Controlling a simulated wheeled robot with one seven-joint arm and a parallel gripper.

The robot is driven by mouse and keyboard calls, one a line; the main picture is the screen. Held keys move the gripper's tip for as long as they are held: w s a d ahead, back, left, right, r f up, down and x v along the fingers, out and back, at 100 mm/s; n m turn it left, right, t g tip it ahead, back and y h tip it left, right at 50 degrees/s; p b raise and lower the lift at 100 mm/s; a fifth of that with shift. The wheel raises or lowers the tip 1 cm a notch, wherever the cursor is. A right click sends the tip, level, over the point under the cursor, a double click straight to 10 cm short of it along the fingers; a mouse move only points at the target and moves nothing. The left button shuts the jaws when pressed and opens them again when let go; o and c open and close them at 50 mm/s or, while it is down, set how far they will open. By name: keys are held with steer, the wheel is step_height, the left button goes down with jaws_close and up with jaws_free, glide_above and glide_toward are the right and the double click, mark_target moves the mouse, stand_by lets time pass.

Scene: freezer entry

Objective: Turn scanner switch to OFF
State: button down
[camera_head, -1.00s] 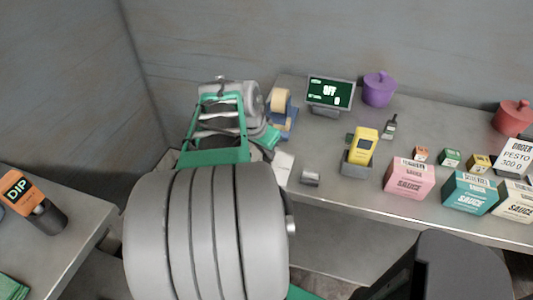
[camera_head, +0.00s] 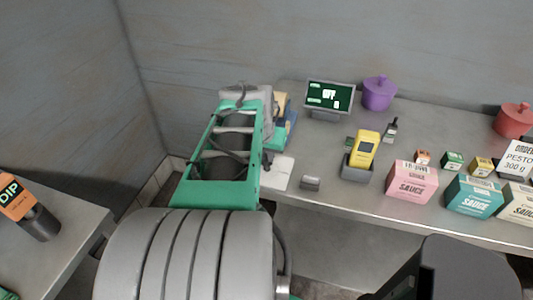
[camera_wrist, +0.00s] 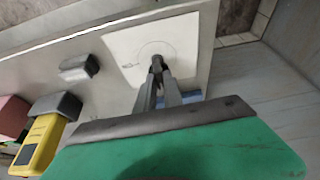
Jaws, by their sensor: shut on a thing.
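A white plate with a thin dial circle, which looks like the switch panel (camera_head: 278,173), lies on the bench top left of the yellow scanner (camera_head: 366,148). It also shows in the wrist view (camera_wrist: 140,38). My gripper (camera_wrist: 157,66) is over this circle, its fingers shut on a small dark piece at the circle's centre, which looks like the switch knob. The fingers hide most of the knob, so its pointing direction cannot be read. The scanner sits in a grey holder (camera_head: 357,172). The screen (camera_head: 330,95) behind is green, with small white text that seems to include OFF.
A small grey block (camera_head: 310,183) lies just right of the plate. A blue and tan tape dispenser (camera_head: 284,123) stands behind my wrist. Sauce boxes (camera_head: 411,180) and a purple pot (camera_head: 379,93) stand farther right. A wall is close behind and left.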

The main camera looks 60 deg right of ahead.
steer(key=c, duration=1.5)
jaws_free()
steer(key=shift+o, duration=0.2)
steer(key=shift+r, duration=0.1)
steer(key=v, duration=0.7)
steer(key=shift+a+r, duration=0.2)
steer(key=shift+r, duration=0.05)
